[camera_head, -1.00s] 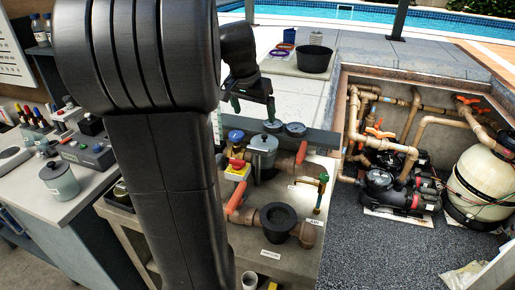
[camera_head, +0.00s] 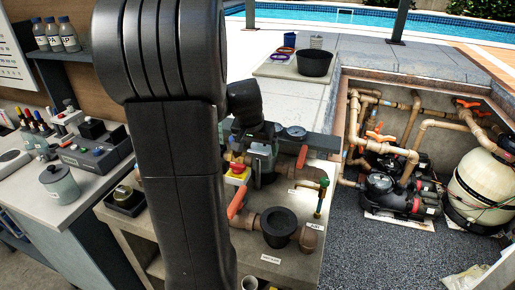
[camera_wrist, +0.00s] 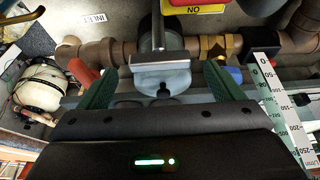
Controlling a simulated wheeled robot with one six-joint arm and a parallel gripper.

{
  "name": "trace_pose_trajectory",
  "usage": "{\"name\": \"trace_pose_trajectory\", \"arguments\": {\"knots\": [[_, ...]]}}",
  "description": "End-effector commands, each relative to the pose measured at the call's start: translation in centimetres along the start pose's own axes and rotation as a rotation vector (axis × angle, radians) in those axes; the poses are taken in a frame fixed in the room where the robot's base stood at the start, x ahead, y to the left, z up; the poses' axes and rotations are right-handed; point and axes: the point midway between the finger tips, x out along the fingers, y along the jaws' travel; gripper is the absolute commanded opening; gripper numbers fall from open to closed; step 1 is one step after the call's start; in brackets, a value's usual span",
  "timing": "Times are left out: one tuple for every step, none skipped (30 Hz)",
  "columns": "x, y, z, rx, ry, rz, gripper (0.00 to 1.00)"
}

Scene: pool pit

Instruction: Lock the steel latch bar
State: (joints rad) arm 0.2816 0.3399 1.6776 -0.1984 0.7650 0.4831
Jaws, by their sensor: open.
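In the wrist view, the steel latch bar (camera_wrist: 157,58) is a flat grey metal bar on a rod, lying across a round pale lid (camera_wrist: 160,82). My gripper (camera_wrist: 158,72) is open, with one green finger on each side of the bar and lid. I see gaps on both sides and cannot tell any contact. In the head view my gripper (camera_head: 258,133) is low over the grey canister (camera_head: 262,165) on the bench. My dark wrist hides most of the canister's top and the bar there.
A red-and-yellow switch (camera_head: 237,171) and orange valve handles (camera_head: 237,201) stand close to the canister. A black round pipe fitting (camera_head: 279,222) is in front, and a gauge (camera_head: 296,131) stands behind. A white ruler scale (camera_wrist: 280,105) is to the right in the wrist view.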

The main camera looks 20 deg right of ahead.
Motion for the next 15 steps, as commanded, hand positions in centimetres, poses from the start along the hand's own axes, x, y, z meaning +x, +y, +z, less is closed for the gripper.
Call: {"name": "trace_pose_trajectory", "arguments": {"knots": [[0.6,0.0,0.0,0.0,-0.003,0.001,0.87],[0.8,0.0,0.0,0.0,-0.002,0.001,0.87],[1.1,0.0,0.0,0.0,-0.002,0.001,0.87],[1.3,0.0,0.0,0.0,-0.002,0.001,0.87],[1.5,0.0,0.0,0.0,-0.002,0.001,0.87],[1.6,0.0,0.0,0.0,-0.001,0.0,0.87],[1.7,0.0,0.0,0.0,-0.001,0.0,0.87],[1.8,0.0,0.0,0.0,0.0,0.0,0.87],[1.8,0.0,0.0,0.0,0.0,0.0,0.87],[1.8,0.0,0.0,0.0,0.0,0.0,0.87],[1.8,0.0,0.0,0.0,0.0,0.0,0.87],[1.8,0.0,0.0,0.0,0.0,0.0,0.87],[1.8,0.0,0.0,0.0,0.0,0.0,0.87],[1.8,0.0,0.0,0.0,0.0,0.0,0.87],[1.8,0.0,0.0,0.0,0.0,0.0,0.87]]}}
